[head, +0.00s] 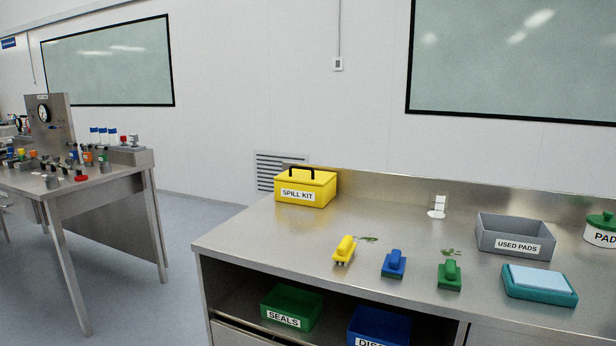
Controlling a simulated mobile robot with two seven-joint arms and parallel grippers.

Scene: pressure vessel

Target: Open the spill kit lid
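The yellow spill kit box (318,194) stands at the back left of the steel bench, with a white SPILL KIT label on its front. Its yellow lid (322,177) is closed and carries a black handle (301,171) on top. Neither of my grippers shows in the head view.
The bench in front of the box is clear. Another bench (90,185) stands left.

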